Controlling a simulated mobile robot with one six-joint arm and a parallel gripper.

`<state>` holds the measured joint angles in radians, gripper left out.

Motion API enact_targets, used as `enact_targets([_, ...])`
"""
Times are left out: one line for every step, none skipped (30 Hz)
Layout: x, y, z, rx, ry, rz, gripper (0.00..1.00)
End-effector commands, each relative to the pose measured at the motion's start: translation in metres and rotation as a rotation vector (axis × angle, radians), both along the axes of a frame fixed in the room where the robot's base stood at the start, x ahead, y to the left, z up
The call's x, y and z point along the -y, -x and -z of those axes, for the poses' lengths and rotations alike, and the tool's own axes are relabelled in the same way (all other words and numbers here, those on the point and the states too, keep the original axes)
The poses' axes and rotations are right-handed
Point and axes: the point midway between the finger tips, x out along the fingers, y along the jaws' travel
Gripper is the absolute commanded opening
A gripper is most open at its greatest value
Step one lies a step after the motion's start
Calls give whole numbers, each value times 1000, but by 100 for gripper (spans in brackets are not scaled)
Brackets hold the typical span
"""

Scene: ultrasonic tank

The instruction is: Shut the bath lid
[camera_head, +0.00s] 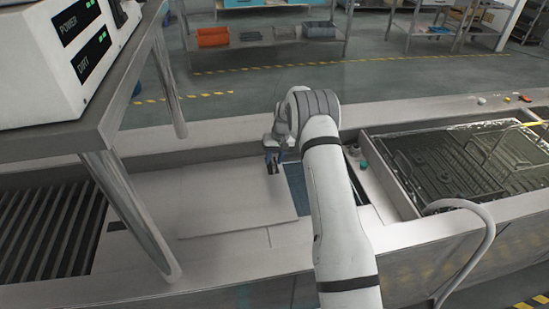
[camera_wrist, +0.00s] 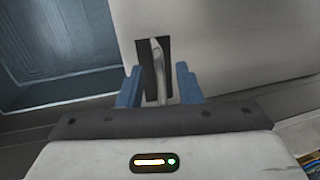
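The bath lid (camera_head: 225,200) is a flat pale panel lying on the counter left of my arm; it also fills the upper right of the wrist view (camera_wrist: 230,45). A blue-grey strip of the bath (camera_head: 294,180) shows to the right of the lid, and the open bath shows at left in the wrist view (camera_wrist: 60,45). The lid's metal handle (camera_wrist: 158,68) stands on a dark plate. My gripper (camera_head: 272,160) is over the lid's right edge. Its blue fingers (camera_wrist: 159,86) are open, one on each side of the handle, with gaps visible.
A dark ribbed tray (camera_head: 450,165) sits in a sink to the right, with a curved pipe (camera_head: 470,205) before it. At left, a shelf (camera_head: 105,115) carries a white control box (camera_head: 60,60). A dark slatted grate (camera_head: 45,230) lies below it.

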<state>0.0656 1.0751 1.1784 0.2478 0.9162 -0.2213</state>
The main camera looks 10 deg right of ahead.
Motion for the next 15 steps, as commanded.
enact_targets([0,0,0,0,0,0,32])
enact_targets([0,0,0,0,0,0,29])
enact_targets([0,0,0,0,0,1,26])
enact_targets([0,0,0,0,0,1,23])
enact_targets([0,0,0,0,0,1,21])
enact_targets([1,0,0,0,0,1,18])
enact_targets([1,0,0,0,0,1,15])
enact_targets([1,0,0,0,0,1,13])
enact_targets([1,0,0,0,0,1,10])
enact_targets([1,0,0,0,0,1,7])
enact_targets([1,0,0,0,0,1,5])
enact_targets([1,0,0,0,0,1,1])
enact_targets([1,0,0,0,0,1,0])
enact_targets([1,0,0,0,0,2,0])
enact_targets([1,0,0,0,0,2,0])
